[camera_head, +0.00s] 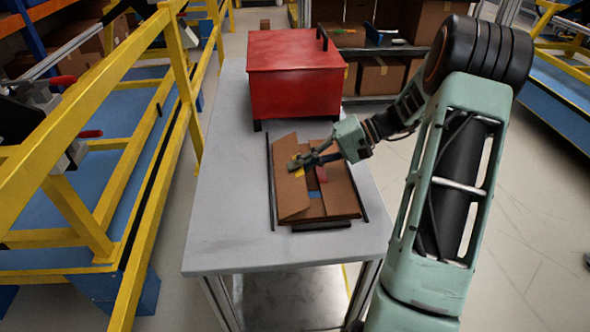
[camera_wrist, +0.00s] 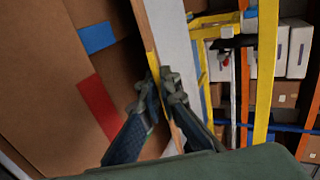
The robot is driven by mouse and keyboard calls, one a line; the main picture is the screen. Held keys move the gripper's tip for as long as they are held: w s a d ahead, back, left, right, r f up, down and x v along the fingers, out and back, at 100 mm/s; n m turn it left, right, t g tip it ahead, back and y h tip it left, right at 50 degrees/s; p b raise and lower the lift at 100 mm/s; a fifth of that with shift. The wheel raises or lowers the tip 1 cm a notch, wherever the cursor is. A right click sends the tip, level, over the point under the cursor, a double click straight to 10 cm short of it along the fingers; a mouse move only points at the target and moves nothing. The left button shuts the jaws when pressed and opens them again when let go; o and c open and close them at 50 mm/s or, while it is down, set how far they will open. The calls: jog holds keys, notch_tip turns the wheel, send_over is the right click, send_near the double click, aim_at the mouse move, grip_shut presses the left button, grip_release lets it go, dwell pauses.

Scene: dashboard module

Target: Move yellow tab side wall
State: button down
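A brown cardboard box (camera_head: 338,195) with its flaps spread lies on the grey table. Its side wall with the yellow tab (camera_head: 299,172) is on the left and leans outward. In the wrist view this side wall (camera_wrist: 142,22) is seen nearly edge-on, with the yellow tab (camera_wrist: 153,64) on it. My gripper (camera_head: 298,163) is at the tab. Its fingertips (camera_wrist: 158,84) are close together, one on each side of the wall, and look shut on it. A red tab (camera_wrist: 98,107) and a blue tab (camera_wrist: 96,37) show on the other cardboard panels.
Dark thin rails (camera_head: 271,190) flank the box on the table (camera_head: 225,235). A red case (camera_head: 295,80) stands behind the box. Yellow railings (camera_head: 110,90) run along the left. The table's front and left areas are clear.

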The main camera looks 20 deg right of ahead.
jog(key=shift+d+f+y+b, duration=0.25)
jog(key=shift+f+y+b, duration=0.35)
jog(key=shift+y, duration=0.3)
jog(key=c, duration=2.6)
grip_release()
jog(key=shift+c, duration=0.2)
jog(key=o, duration=0.5)
jog(key=shift+s, duration=0.1)
jog(key=shift+c, duration=0.2)
